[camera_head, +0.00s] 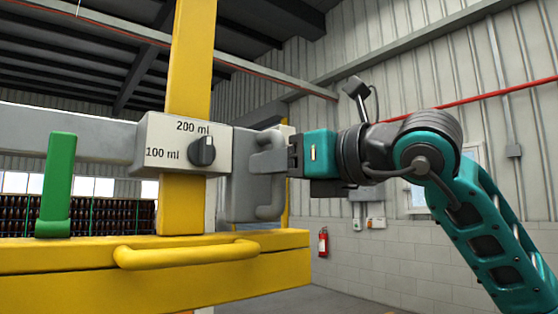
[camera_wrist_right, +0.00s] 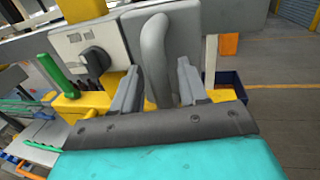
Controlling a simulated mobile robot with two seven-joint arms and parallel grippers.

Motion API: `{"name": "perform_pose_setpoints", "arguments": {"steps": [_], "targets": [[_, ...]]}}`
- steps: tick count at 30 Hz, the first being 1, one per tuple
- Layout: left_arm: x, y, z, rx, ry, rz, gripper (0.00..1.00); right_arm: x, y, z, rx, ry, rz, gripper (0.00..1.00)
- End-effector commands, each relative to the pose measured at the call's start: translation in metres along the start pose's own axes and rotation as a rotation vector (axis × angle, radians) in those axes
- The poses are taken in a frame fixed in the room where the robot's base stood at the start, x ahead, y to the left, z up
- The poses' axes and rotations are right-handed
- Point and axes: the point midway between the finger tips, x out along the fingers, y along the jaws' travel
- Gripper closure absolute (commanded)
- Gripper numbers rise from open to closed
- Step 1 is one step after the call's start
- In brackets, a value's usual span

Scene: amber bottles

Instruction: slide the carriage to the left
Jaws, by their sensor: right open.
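A grey block (camera_head: 240,184) that looks like the carriage sits at the right end of a grey horizontal beam (camera_head: 60,140). A grey looped handle (camera_head: 268,211) stands out from its right side; it also shows in the right wrist view (camera_wrist_right: 155,50). My right gripper (camera_head: 286,155) is at the upper part of this handle. In the right wrist view my right gripper (camera_wrist_right: 157,90) is open, with the handle between its two fingers; I cannot tell whether either finger touches it. My left gripper is not in view.
A pale panel (camera_head: 170,160) with a black knob (camera_head: 202,151) is marked 100 ml and 200 ml. A green upright lever (camera_head: 54,180) and a yellow bar handle (camera_head: 185,256) are on the yellow frame (camera_head: 285,262). Amber bottles (camera_head: 100,215) stand behind. A fire extinguisher (camera_head: 323,242) hangs on the wall.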

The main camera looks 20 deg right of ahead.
Motion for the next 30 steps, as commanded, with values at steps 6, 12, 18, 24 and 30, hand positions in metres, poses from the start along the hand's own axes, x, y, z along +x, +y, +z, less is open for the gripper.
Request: {"name": "perform_pose_setpoints", "arguments": {"steps": [6, 12, 18, 24, 30], "targets": [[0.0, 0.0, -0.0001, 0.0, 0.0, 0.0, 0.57, 0.0013, -0.0001, -0.0003, 0.0, 0.0, 0.0, 0.57], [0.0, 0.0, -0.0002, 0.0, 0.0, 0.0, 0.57, 0.001, -0.0002, -0.0003, 0.0, 0.0, 0.0, 0.71], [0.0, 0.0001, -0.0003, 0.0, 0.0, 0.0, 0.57, 0.0008, -0.0002, -0.0002, 0.0, 0.0, 0.0, 0.91], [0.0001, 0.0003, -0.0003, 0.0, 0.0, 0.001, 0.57, 0.0007, -0.0002, -0.0001, 0.0, 0.0, 0.0, 1.0], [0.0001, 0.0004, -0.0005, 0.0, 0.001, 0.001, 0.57, 0.0007, -0.0002, -0.0001, 0.0, 0.0, 0.0, 1.0]]}}
